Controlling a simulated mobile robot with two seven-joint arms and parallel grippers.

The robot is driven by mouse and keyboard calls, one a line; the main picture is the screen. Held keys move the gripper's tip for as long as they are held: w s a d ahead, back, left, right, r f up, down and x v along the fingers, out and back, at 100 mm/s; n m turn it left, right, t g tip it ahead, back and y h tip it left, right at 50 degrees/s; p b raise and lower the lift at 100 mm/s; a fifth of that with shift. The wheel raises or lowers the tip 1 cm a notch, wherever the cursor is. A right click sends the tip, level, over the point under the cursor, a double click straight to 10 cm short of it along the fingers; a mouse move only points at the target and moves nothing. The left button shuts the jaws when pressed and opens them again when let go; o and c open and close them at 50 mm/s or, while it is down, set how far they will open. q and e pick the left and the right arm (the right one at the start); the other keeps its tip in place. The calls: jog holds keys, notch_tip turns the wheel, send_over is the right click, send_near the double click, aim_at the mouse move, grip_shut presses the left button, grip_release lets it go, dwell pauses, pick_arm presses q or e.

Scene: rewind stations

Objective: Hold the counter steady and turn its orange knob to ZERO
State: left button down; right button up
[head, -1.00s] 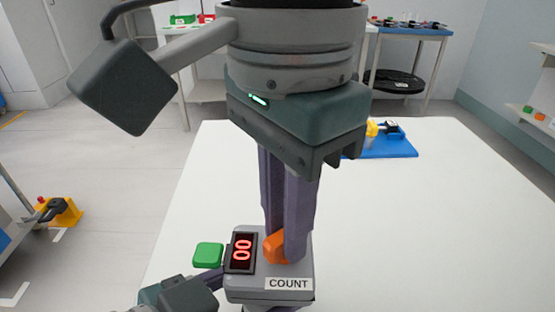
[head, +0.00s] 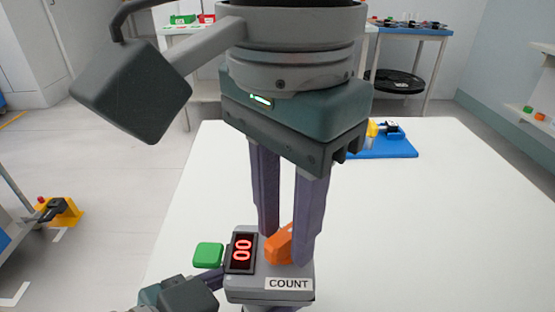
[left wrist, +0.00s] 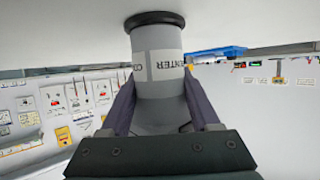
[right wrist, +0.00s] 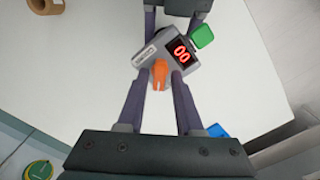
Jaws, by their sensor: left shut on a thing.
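The counter (head: 245,293) is a grey box labelled COUNT with a red 00 on its display (head: 241,250). Its orange knob (head: 280,245) sits on top beside the display; it also shows in the right wrist view (right wrist: 159,74). My right gripper (head: 287,248) points down with its fingers apart, one on each side of the knob, with gaps visible in the right wrist view. My left gripper (left wrist: 160,88) is shut on the counter's round grey post (left wrist: 155,50), below the box. In the head view only part of the left gripper shows at the bottom.
A green pad (head: 208,255) sticks out at the counter's left. The white table (head: 430,220) is mostly clear to the right. A blue tray (head: 390,147) with small parts lies at its far side. A brown roll (right wrist: 45,5) shows in the right wrist view.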

aim_at(285, 234)
jog(key=shift+o, duration=0.9)
notch_tip(285, 234, up, 12)
pick_arm(q)
jog(key=shift+c, duration=0.2)
grip_release()
